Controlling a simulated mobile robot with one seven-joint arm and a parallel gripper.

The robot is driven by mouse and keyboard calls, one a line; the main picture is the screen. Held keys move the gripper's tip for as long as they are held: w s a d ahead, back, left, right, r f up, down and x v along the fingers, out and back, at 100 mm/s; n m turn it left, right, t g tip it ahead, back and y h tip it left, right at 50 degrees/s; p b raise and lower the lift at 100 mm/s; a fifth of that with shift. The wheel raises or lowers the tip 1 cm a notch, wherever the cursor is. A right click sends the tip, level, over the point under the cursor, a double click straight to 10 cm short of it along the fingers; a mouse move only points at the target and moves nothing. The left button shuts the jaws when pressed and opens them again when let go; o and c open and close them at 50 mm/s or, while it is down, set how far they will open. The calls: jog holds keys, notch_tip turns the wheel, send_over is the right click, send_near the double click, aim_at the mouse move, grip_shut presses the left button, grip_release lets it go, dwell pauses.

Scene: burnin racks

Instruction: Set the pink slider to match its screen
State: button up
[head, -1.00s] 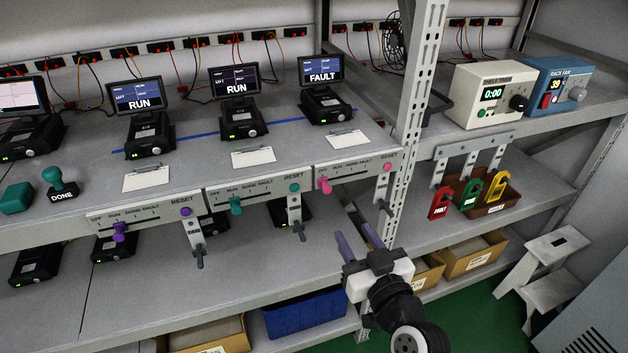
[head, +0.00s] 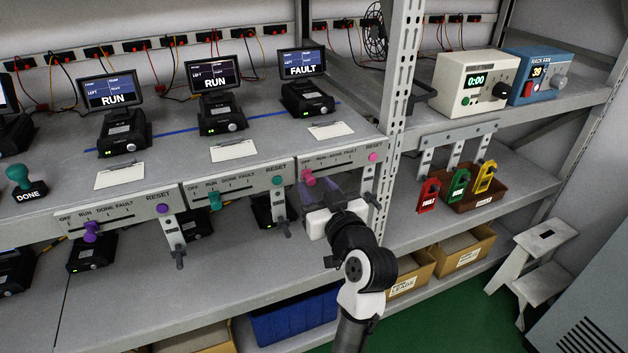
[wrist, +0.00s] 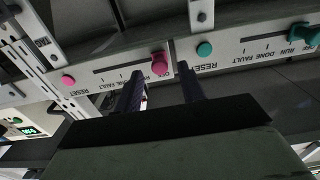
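The pink slider (head: 308,177) sits at the left, OFF end of its slot on the rightmost front panel (head: 342,158); it also shows in the wrist view (wrist: 160,64). The screen (head: 302,63) above that panel reads FAULT. My gripper (head: 321,184) is in front of the panel, just at the pink slider. In the wrist view my gripper (wrist: 160,72) has its two fingers apart, one on each side of the pink knob. I see no clear contact. The OFF label is mostly hidden.
A round pink RESET button (head: 372,157) is at the panel's right end. A teal slider (head: 214,200) and a purple slider (head: 91,231) are on panels to the left. A rack upright (head: 396,110) stands right of my gripper. Brackets with dark handles (head: 372,199) hang below the panels.

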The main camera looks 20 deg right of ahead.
jog(key=shift+w, duration=1)
grip_shut()
